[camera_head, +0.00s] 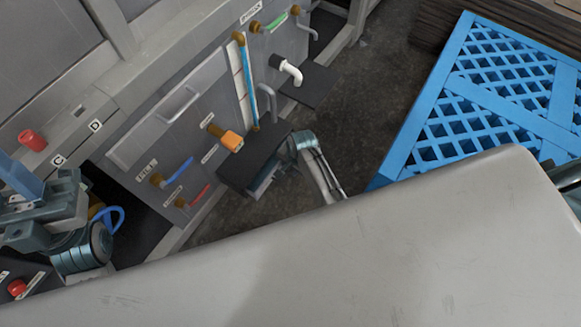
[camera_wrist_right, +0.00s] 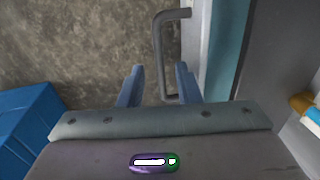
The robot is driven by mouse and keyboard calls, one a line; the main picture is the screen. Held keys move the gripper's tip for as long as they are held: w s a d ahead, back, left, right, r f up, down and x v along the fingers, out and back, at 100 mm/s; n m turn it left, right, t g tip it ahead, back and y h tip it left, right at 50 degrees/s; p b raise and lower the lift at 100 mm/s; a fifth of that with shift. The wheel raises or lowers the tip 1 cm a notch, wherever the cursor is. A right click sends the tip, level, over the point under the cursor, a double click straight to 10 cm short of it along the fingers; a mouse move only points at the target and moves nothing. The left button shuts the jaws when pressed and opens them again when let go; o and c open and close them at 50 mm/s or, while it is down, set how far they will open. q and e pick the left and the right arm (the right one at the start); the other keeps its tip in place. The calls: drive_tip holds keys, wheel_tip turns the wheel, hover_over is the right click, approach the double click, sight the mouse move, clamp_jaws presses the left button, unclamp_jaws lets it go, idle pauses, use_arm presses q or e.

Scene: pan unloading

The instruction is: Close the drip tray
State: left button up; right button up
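A grey bar handle (camera_wrist_right: 158,50) stands out from a grey panel in the right wrist view. It also shows in the head view (camera_head: 267,98), just above my dark right gripper body. I cannot tell for sure which part is the drip tray. My right gripper (camera_wrist_right: 159,66) is open, with two blue fingers apart. The handle's lower end appears between them, closer to the right finger; contact cannot be made out. In the head view its fingers are hidden. My left gripper (camera_head: 17,176) is at the left edge, and its opening is unclear.
The grey machine front carries another handle (camera_head: 179,104), an orange-ended valve (camera_head: 231,140), several coloured levers and a dark ledge (camera_head: 310,84) under a white spout. A blue lattice pallet (camera_head: 480,95) lies at right. Bare dark floor (camera_head: 375,100) is between.

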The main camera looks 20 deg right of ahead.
sight(280, 162)
drive_tip(key=shift+c, duration=0.4)
clamp_jaws()
drive_tip(key=w+a, duration=0.2)
drive_tip(key=w, duration=0.1)
drive_tip(key=shift+w+a+r, duration=0.1)
drive_tip(key=shift+a, duration=0.1)
drive_tip(key=shift+o, duration=0.4)
unclamp_jaws()
